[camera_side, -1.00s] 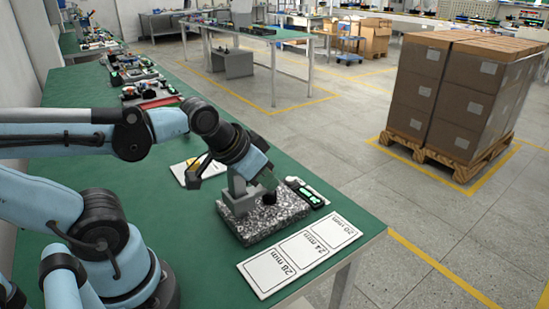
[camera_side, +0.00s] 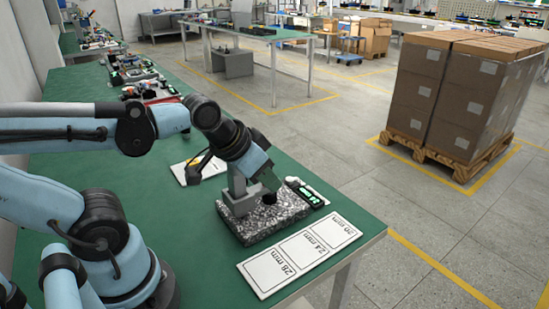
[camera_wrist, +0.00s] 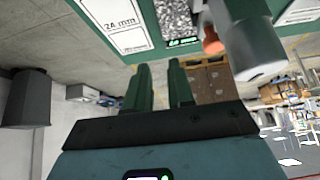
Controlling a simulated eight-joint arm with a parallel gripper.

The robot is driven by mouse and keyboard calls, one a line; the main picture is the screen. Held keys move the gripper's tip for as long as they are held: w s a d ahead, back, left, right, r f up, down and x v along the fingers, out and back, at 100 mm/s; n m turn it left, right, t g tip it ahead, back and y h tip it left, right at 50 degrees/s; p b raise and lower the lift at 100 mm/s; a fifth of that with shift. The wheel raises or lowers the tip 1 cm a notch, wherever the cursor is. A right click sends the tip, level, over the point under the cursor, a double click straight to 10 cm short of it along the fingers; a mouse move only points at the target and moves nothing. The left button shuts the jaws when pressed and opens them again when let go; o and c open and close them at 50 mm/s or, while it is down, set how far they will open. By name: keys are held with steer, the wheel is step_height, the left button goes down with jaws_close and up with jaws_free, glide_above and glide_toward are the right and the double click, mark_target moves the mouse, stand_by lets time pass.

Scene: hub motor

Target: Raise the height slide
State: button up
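The measuring stand has a speckled granite base (camera_side: 262,217) and a grey upright (camera_side: 238,187) on its left part. I cannot make out the height slide as a separate part in the side view; my gripper (camera_side: 268,181) hides much of that area. My gripper is close by the upright, tilted down above the base; I cannot tell whether it touches. In the wrist view the two dark green fingers (camera_wrist: 160,85) stand apart with nothing between them. A grey cylindrical part (camera_wrist: 250,45) with a copper-coloured piece (camera_wrist: 212,40) shows right of the fingers, apart from them.
A white card (camera_side: 300,254) marked with millimetre sizes lies in front of the base. A small dark device with a green display (camera_side: 307,192) is behind it, right. Another white card (camera_side: 187,172) lies to the left. The table's right edge is close.

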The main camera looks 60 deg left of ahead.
steer(key=o, duration=0.6)
steer(key=w+a+r+m+g, duration=0.2)
steer(key=r+m, duration=0.1)
steer(key=shift+a+r, duration=0.3)
steer(key=shift+a, duration=0.05)
steer(key=w+a+r+m+g, duration=0.2)
steer(key=a+r+m+g, duration=0.2)
steer(key=m, duration=0.1)
glide_above(251, 189)
steer(key=w, duration=0.4)
steer(key=shift+m+g, duration=0.4)
steer(key=shift+s+d+f, duration=0.1)
steer(key=shift+f, duration=2.8)
steer(key=shift+s+d+f, duration=0.1)
steer(key=shift+f, duration=2.75)
jaws_close()
